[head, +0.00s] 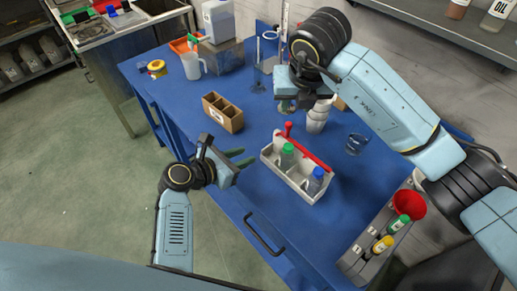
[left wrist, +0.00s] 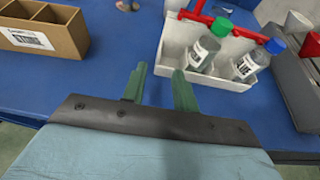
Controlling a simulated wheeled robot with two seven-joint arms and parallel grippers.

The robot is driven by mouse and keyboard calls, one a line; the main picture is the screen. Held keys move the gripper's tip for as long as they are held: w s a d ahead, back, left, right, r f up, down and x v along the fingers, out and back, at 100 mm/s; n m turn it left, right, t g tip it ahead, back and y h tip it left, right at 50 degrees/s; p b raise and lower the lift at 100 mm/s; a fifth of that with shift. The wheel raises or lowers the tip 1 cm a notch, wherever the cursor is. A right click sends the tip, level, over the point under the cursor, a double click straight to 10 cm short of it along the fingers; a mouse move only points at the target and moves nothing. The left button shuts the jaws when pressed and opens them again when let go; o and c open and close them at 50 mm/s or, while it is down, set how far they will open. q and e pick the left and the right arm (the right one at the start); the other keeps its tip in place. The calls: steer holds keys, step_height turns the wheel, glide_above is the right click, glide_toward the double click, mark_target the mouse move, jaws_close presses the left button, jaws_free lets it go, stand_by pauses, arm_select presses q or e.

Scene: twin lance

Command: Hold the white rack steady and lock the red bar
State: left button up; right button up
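The white rack (head: 284,176) stands on the blue table with a green-capped bottle (head: 287,158) and a blue-capped bottle (head: 315,183) in it. The red bar (head: 309,156) runs along its far side, with a red knob at its left end. The bar (left wrist: 237,31) and rack (left wrist: 178,42) also show in the left wrist view. My left gripper (head: 241,157) is open and empty, left of the rack and apart from it; its green fingers (left wrist: 159,71) show a gap. My right gripper (head: 286,104) is above and behind the rack; its fingers are mostly hidden.
A cardboard divider box (head: 222,113) stands left of the rack. A grey holder (head: 366,253) with bottles and a red funnel (head: 408,203) is at the right front.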

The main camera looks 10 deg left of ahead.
mark_target(264, 149)
arm_select(q)
steer(key=x, duration=0.9)
jaws_close()
arm_select(e)
steer(key=shift+d+f, duration=0.1)
steer(key=shift+d, duration=0.05)
steer(key=c, duration=0.5)
steer(key=shift+s+d+f+m, duration=0.1)
steer(key=shift+d+f+m, duration=0.1)
steer(key=shift+m, duration=0.4)
steer(key=shift+c, duration=0.9)
steer(key=d+m+y, duration=0.1)
steer(key=m, duration=0.1)
steer(key=s+d+m+y, duration=0.1)
steer(key=m, duration=0.1)
steer(key=d+f+m, duration=0.1)
steer(key=m, duration=0.1)
steer(key=shift+s+d+m+g+y, duration=0.2)
steer(key=shift+d+m+g+y, duration=0.2)
jaws_close()
steer(key=shift+s+d+r+m+y, duration=0.1)
steer(key=shift+s+d+m+y, duration=0.5)
steer(key=shift+m, duration=0.85)
steer(key=shift+s+d+r+m+y, duration=0.2)
steer(key=shift+s+d+m, duration=0.4)
steer(key=shift+m, duration=0.9)
steer(key=shift+s+d+r+m+y, duration=0.1)
steer(key=shift+s+d+m+y, duration=0.55)
steer(key=shift+m, duration=0.8)
